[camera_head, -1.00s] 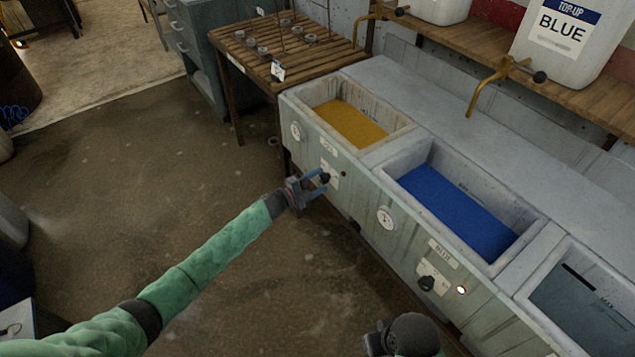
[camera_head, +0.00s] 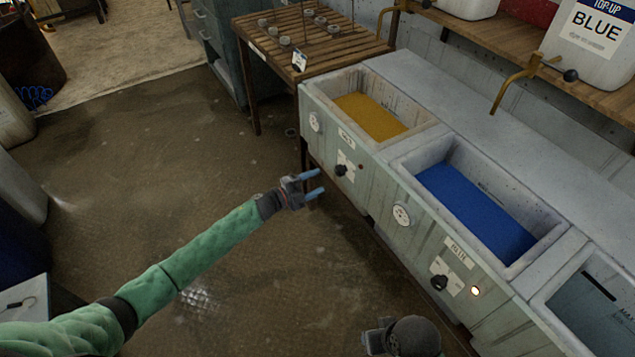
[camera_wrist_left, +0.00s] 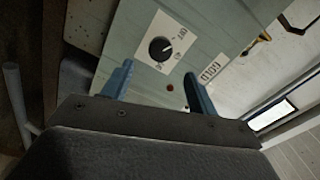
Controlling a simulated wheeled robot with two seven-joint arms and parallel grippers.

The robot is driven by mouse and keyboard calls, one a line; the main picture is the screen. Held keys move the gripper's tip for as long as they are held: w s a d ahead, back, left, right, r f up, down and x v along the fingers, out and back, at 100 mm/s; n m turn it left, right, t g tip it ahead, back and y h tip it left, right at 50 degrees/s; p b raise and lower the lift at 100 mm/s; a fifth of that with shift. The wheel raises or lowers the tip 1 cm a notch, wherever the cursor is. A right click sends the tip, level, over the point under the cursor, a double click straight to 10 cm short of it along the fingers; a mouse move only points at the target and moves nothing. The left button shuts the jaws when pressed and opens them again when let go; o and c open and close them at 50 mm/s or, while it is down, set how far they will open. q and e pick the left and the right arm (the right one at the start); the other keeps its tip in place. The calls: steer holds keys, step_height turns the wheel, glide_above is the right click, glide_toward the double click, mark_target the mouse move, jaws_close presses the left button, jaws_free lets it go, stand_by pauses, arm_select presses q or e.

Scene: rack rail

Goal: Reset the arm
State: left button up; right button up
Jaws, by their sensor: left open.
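My left gripper (camera_head: 314,185) is open and empty in the head view, in front of the gold tank's panel. Its two blue fingers point toward the panel. In the left wrist view the fingers (camera_wrist_left: 158,88) stand apart, with the black knob (camera_wrist_left: 160,48) on its white plate beyond them. The knob also shows in the head view (camera_head: 341,170), clear of the fingers. A dark rounded part of mine shows at the bottom middle of the head view; my right gripper's fingers cannot be made out.
The gold tank (camera_head: 433,122) and blue tank (camera_head: 545,237) stand at the right, with the blue side's knob (camera_head: 439,283) and lit lamp (camera_head: 475,291). A slatted table (camera_head: 330,62) stands behind. Open floor (camera_head: 130,170) lies left of my arm.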

stand_by(0.4)
arm_select(q)
steer(key=w+a+f+n+t+y, duration=0.2)
steer(key=w+a+n+t+y, duration=0.15)
steer(key=n+y, duration=0.2)
steer(key=w+a+r+n+y, duration=0.2)
steer(key=a+r+n+y, duration=0.2)
steer(key=r+n+y, duration=0.35)
steer(key=s+r+n+g+y, duration=0.2)
steer(key=s+r+n, duration=0.1)
steer(key=s+r, duration=0.2)
steer(key=s+r+n+g+h+p, duration=0.15)
steer(key=s+n+g, duration=0.45)
steer(key=s, duration=2.5)
steer(key=s+f+g, duration=0.2)
steer(key=s+f, duration=0.2)
steer(key=s, duration=0.4)
steer(key=s+f+g, duration=0.2)
steer(key=s+f, duration=0.2)
steer(key=s, duration=0.5)
steer(key=shift+s+d+n+h, duration=0.2)
steer(key=shift+d+n+h, duration=0.1)
steer(key=shift+d+h, duration=0.1)
arm_select(e)
steer(key=d+r, duration=0.1)
steer(key=r, duration=0.1)
steer(key=shift+s+d+r+g+h, duration=0.3)
steer(key=shift+s+d, duration=0.05)
steer(key=shift+d, duration=0.05)
